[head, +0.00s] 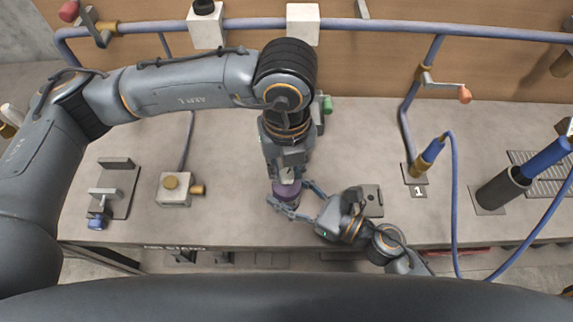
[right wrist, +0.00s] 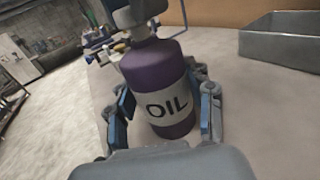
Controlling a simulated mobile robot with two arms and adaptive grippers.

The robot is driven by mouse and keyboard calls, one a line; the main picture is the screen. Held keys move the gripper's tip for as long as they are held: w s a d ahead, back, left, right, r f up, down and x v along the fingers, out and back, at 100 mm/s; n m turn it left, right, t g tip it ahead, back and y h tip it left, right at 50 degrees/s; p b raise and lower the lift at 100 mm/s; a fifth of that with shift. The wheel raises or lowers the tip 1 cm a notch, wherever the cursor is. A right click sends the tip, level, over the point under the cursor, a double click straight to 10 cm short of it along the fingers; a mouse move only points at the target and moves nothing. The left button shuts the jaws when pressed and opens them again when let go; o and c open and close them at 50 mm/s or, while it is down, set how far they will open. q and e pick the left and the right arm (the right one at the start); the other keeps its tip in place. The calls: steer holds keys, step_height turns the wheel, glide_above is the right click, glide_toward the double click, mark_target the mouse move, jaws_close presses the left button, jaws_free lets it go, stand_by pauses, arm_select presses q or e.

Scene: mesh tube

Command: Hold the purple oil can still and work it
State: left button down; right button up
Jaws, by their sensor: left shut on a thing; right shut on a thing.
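The purple oil can (head: 288,190) stands upright on the bench near its front edge. In the right wrist view the oil can (right wrist: 158,80) shows a white label reading OIL. My right gripper (head: 290,205) comes from the lower right and is shut around the can's body; its two fingers (right wrist: 163,112) lie on either side of the can. My left gripper (head: 287,178) points down from above and is shut at the can's top. The left fingertips and the can's top are largely hidden in the head view.
A small block with a brass knob (head: 171,182) stands left of the can. A clamp-like fixture (head: 112,190) lies farther left. A grey plate (head: 368,200) is behind my right gripper. A blue hose (head: 453,190) hangs at the right. Bench between is clear.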

mark_target(287, 174)
arm_select(q)
steer(key=shift+n, duration=0.8)
steer(key=c, duration=1.1)
jaws_free()
steer(key=shift+o, duration=0.2)
steer(key=shift+r, duration=0.1)
step_height(287, 174, up, 12)
